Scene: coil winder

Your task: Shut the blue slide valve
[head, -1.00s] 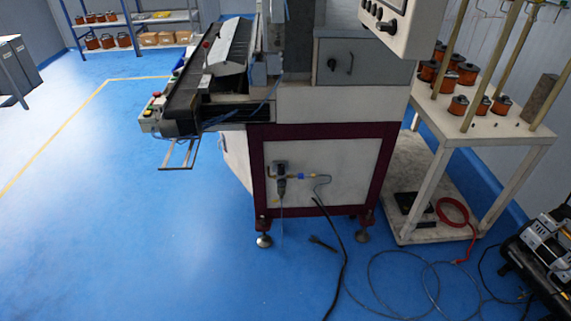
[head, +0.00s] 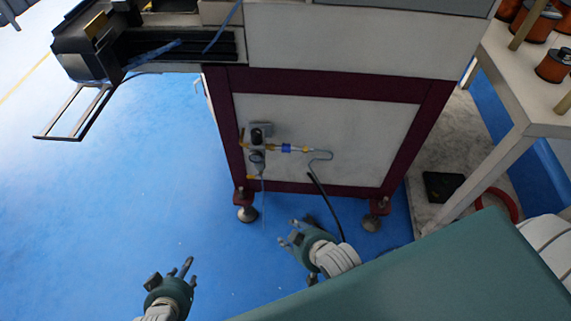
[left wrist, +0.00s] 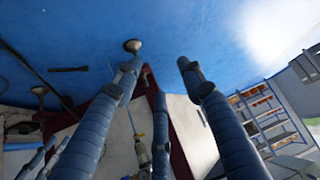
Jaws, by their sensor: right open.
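The blue slide valve (head: 286,148) is a small blue block in a thin brass-fitted air line on the white lower panel of the machine. It sits just right of a grey regulator (head: 258,145), which also shows in the left wrist view (left wrist: 143,152). My right gripper (head: 289,234) is open and empty, below the valve and in front of the machine's foot. My left gripper (head: 170,272) is open and empty, lower and further left over the blue floor. Its spread fingers (left wrist: 157,64) fill the middle of the left wrist view. The valve's slide position is too small to tell.
The machine's dark red frame (head: 222,130) surrounds the panel. A black hose (head: 325,205) hangs from the air line. A wire bracket (head: 75,112) juts out at left. A white table (head: 530,95) with orange spools stands at right. Open blue floor lies at left.

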